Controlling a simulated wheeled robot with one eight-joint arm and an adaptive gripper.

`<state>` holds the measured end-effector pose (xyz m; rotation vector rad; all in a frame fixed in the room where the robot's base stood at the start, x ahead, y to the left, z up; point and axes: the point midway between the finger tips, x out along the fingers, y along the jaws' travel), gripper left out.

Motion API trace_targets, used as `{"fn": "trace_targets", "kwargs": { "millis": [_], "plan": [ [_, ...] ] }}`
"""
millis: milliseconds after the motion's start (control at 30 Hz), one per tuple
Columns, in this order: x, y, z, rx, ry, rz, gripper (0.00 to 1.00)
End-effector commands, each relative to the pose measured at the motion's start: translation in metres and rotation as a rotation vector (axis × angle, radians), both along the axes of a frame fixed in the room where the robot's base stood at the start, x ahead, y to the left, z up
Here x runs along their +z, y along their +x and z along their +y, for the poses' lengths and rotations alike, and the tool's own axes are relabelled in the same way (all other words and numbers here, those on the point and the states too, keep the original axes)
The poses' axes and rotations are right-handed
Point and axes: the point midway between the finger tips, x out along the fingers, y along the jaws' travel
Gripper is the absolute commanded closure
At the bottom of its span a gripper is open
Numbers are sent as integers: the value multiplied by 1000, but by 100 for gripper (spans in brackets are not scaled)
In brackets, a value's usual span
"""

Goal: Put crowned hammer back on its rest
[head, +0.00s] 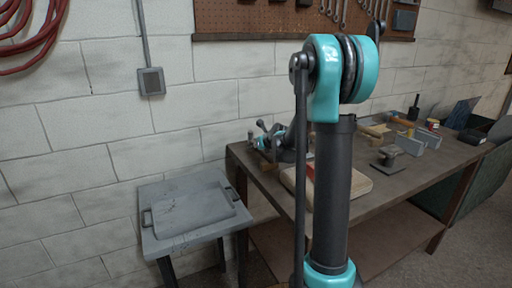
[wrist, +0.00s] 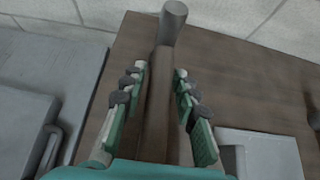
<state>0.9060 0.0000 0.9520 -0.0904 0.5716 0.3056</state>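In the wrist view a hammer shows a grey cylindrical head (wrist: 173,22) at the top and a brown handle (wrist: 157,95) running down between my fingers. My gripper (wrist: 161,69) has one finger on each side of the handle, with narrow gaps showing at both sides. Its near end is hidden by my gripper's palm. In the head view my gripper (head: 264,143) is low over the left end of the bench (head: 240,158). I cannot make out the hammer's rest.
A grey side table (head: 190,235) with a tray-like lid stands left of the bench; it also shows in the wrist view (wrist: 75,55). A pale board (head: 358,187) lies behind my arm. Tools and small blocks (head: 392,152) crowd the bench's right half.

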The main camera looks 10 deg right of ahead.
Motion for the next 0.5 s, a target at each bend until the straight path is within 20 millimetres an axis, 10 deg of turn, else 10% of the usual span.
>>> {"fn": "trace_targets", "kwargs": {
  "millis": [500],
  "plan": [
    [7,-7,-2,-1,0,0,59]
  ]
}}
